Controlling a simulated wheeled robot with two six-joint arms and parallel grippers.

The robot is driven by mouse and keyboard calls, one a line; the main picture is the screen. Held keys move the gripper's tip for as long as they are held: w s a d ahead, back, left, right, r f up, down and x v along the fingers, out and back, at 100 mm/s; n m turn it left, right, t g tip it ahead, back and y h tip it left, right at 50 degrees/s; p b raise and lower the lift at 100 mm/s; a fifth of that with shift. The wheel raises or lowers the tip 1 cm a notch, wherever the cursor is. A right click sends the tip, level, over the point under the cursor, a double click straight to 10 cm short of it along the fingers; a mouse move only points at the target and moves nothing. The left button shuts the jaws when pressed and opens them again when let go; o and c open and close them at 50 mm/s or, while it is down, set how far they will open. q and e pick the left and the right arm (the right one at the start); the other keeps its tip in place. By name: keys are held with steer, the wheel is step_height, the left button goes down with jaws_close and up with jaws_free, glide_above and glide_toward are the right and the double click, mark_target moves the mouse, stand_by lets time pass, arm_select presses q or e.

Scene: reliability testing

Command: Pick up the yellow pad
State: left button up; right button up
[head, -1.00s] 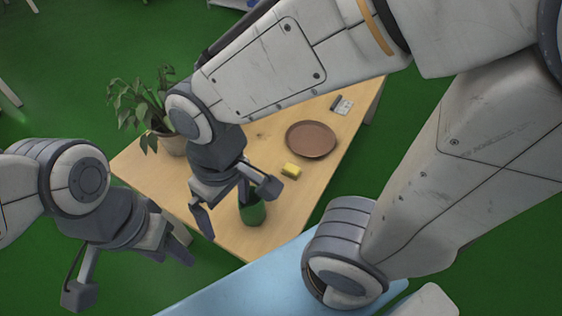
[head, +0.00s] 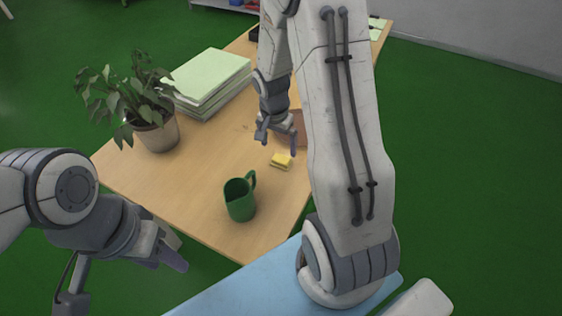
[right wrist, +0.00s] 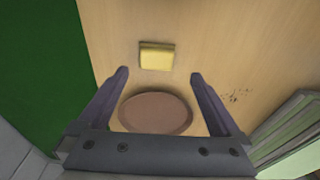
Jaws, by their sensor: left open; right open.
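The yellow pad (head: 281,161) lies flat on the wooden table, near its right edge in the head view. In the right wrist view the yellow pad (right wrist: 157,56) lies ahead of the fingertips, roughly centred between them. My right gripper (head: 277,146) is open and empty above the table, just behind the pad in the head view. Its two fingers also show in the right wrist view (right wrist: 159,82), apart from the pad. My left gripper (head: 128,283) is open and empty at the lower left, off the table's front left side.
A green mug (head: 239,200) stands nearer than the pad. A brown plate (right wrist: 155,113) lies below the right gripper. A potted plant (head: 155,132) and a paper stack (head: 208,80) stand on the left of the wooden table (head: 190,190). Bare tabletop surrounds the pad.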

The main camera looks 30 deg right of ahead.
mark_target(281, 158)
steer(key=f, duration=0.5)
steer(key=shift+s+d+f, duration=0.1)
steer(key=shift+d+f, duration=0.2)
steer(key=shift+d, duration=0.1)
steer(key=c, duration=1.3)
steer(key=shift+r, duration=0.15)
step_height(281, 158, up, 4)
steer(key=shift+r, duration=0.15)
steer(key=s+r, duration=0.2)
steer(key=s, duration=0.2)
steer(key=s+r, duration=0.2)
steer(key=s, duration=0.2)
steer(key=s+r, duration=0.2)
steer(key=s, duration=0.1)
steer(key=shift+s+a+r, duration=0.2)
steer(key=shift+s+r, duration=0.05)
steer(key=shift+s, duration=0.15)
